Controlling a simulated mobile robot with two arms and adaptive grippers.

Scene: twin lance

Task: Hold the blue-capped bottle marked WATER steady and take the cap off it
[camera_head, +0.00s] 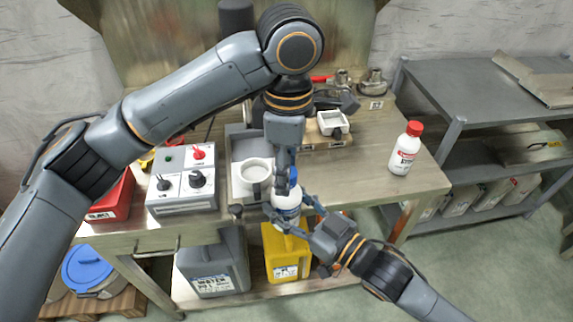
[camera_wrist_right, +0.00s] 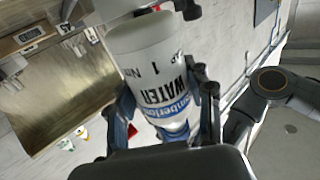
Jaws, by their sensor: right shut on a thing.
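The white bottle (camera_head: 288,204) with the blue cap (camera_head: 293,174) is upright at the front edge of the workbench in the head view. The right wrist view shows the bottle (camera_wrist_right: 143,45) close up, with the word WATER on its label. My right gripper (camera_head: 289,213) is shut on the bottle's body from the lower right, a finger on each side. My left gripper (camera_head: 284,182) points down from above, with its fingers at the blue cap and partly covering it. I cannot tell whether those fingers grip the cap.
A red-capped white bottle (camera_head: 405,150) stands on the right of the workbench (camera_head: 372,172). A yellow canister (camera_head: 284,258) and a grey one (camera_head: 212,268) sit below.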

